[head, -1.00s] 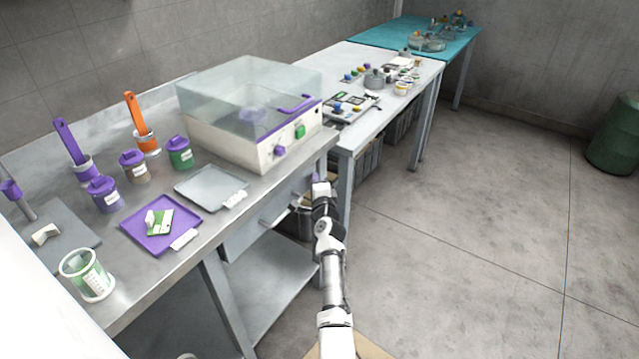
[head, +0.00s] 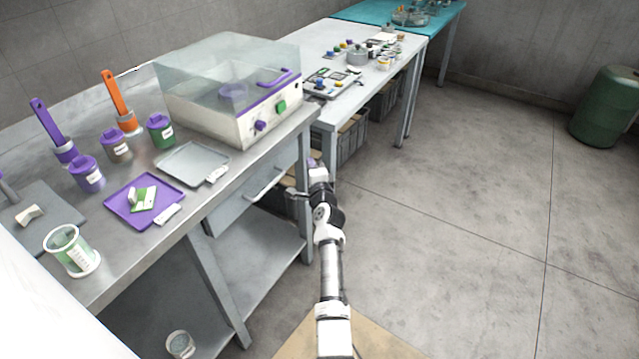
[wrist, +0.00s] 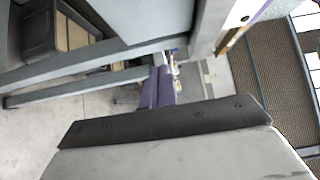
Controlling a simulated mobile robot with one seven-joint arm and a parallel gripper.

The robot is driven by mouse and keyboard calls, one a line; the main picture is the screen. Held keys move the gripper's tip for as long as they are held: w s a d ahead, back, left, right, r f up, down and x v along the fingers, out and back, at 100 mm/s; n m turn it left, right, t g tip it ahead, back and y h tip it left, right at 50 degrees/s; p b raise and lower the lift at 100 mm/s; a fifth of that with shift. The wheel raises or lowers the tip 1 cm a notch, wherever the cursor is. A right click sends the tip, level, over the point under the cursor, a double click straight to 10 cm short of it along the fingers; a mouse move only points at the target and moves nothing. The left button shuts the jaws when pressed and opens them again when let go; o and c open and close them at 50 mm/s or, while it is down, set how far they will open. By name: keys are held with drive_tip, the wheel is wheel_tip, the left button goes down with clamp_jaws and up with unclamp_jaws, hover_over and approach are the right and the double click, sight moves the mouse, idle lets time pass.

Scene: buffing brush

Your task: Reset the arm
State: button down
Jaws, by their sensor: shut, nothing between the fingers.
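My arm reaches forward from the bottom middle of the head view. My gripper (head: 311,164) is at its far end, beside the front edge of the steel bench (head: 245,165) and right of its drawer. In the wrist view, the two purple fingers of my gripper (wrist: 157,88) lie close together, shut and empty. They touch nothing that I can make out. Bench legs and rails show close around them in the wrist view.
On the bench are a clear-lidded machine (head: 230,90), a purple tray (head: 118,207), a grey tray (head: 185,165) and a beaker (head: 72,250). A white table (head: 345,110) adjoins it. A green drum (head: 605,105) stands far right. The right floor is clear.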

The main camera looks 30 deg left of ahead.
drive_tip(key=v, duration=0.7)
